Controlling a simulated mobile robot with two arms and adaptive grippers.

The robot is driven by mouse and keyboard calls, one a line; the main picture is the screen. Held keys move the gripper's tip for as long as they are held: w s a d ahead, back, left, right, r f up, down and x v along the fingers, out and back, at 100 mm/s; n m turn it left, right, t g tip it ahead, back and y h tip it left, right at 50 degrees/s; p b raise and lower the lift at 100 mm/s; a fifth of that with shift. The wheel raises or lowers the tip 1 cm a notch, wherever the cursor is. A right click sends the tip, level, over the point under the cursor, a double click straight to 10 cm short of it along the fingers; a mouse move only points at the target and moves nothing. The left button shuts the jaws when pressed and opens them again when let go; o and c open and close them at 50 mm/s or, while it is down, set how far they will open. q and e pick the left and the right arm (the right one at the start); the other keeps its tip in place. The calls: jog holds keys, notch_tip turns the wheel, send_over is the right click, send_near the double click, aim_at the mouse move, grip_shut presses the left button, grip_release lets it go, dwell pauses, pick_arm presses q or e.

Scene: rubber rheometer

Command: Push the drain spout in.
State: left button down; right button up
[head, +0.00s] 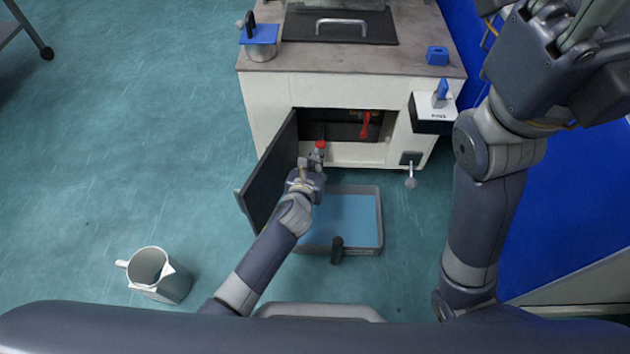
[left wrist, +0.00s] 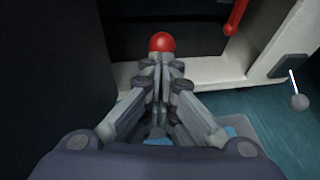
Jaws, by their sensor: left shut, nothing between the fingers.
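A red rounded knob (head: 320,145) shows at the sill of the open cabinet, just beyond my left fingertips; it also shows in the left wrist view (left wrist: 161,42). It looks like part of the drain spout, but the spout's body is hidden behind my gripper. My left gripper (head: 313,161) is shut and empty, pointing at the cabinet opening. In the left wrist view its fingertips (left wrist: 161,65) lie right below the knob; I cannot tell whether they touch. My right arm is raised at the upper right, and its gripper's fingers cannot be made out clearly.
The dark door (head: 272,170) stands open left of my left arm. A grey tray (head: 379,215) with blue inside lies on the floor below. A red lever (head: 365,125) is inside the cabinet. A ball-ended handle (head: 411,182) hangs at right. A jug (head: 155,272) stands at left on clear floor.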

aim_at(317, 143)
pick_arm(q)
jog(key=w, duration=0.5)
jog(key=shift+w, duration=0.65)
jog(key=shift+w+a+r, duration=0.15)
